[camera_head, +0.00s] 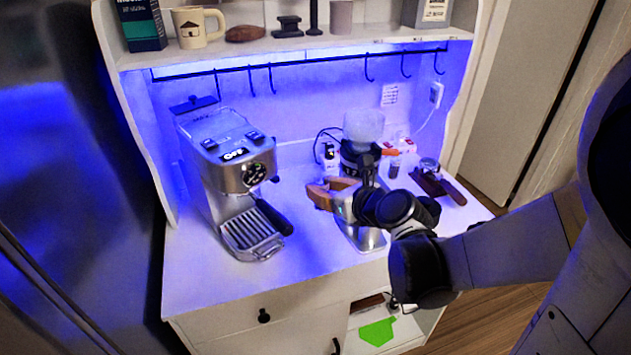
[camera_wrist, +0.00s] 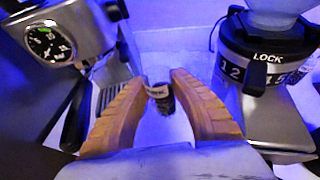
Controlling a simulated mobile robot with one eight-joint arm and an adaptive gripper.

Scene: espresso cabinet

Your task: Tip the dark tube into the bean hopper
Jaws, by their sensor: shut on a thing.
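My gripper (camera_head: 318,192) has orange-brown fingers, which also show in the wrist view (camera_wrist: 160,88). It is shut on a small dark tube (camera_wrist: 162,102) with a pale band and a clear upper part, at the fingertips. In the head view I cannot make out the held tube at the fingertips. The bean hopper (camera_head: 364,125) is the translucent cup on top of the black and silver grinder (camera_head: 361,157). My gripper is in front of the grinder and lower than the hopper. In the wrist view the hopper's lower part (camera_wrist: 282,14) shows at the upper right.
The espresso machine (camera_head: 228,165) stands left of my gripper. Another small tube (camera_head: 394,168) and a portafilter (camera_head: 430,168) on a dark stand are right of the grinder. A small bottle (camera_head: 330,156) stands behind. Hooks and a shelf (camera_head: 300,48) hang above. The front left counter is clear.

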